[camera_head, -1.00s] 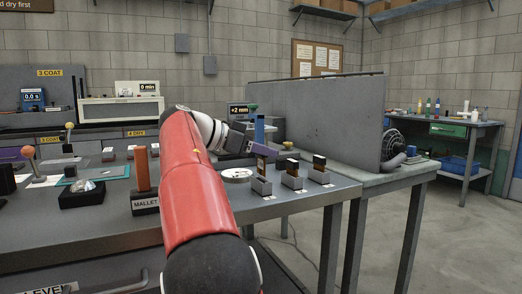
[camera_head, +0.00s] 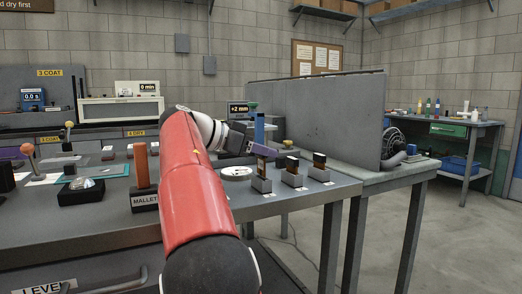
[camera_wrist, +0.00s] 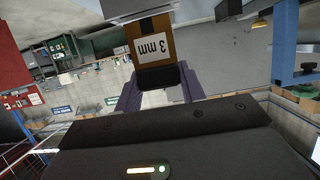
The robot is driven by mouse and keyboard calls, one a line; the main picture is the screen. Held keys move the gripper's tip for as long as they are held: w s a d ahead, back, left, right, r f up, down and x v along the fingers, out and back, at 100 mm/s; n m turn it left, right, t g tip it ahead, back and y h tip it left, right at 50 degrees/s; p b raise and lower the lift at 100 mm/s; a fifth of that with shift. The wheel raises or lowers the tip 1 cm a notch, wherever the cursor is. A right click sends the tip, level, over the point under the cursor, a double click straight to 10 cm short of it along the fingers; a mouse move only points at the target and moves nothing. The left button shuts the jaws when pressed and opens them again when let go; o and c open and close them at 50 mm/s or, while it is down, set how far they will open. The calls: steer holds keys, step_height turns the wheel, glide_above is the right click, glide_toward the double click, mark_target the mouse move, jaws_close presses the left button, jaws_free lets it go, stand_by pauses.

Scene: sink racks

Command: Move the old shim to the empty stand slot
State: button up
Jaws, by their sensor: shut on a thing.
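My gripper (camera_head: 268,152) is shut on a brown shim (camera_wrist: 178,44) with a black end and a white "3 mm" label, seen between the purple fingers in the wrist view. In the head view this shim is at the leftmost of three small grey stands (camera_head: 261,186). I cannot tell whether its lower end is seated in the slot. The middle stand (camera_head: 292,181) and the right stand (camera_head: 319,174) each hold a dark-topped shim, the middle one (camera_head: 292,164) and the right one (camera_head: 319,160).
A white round dish (camera_head: 236,173) lies left of the stands. A blue post (camera_head: 259,128) rises just behind my gripper. A grey panel (camera_head: 325,120) stands behind the bench on the right. An orange-handled mallet (camera_head: 141,166) is left of my arm. The bench edge lies close in front of the stands.

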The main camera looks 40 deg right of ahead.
steer(key=shift+f+b, duration=0.4)
steer(key=shift+f, duration=0.1)
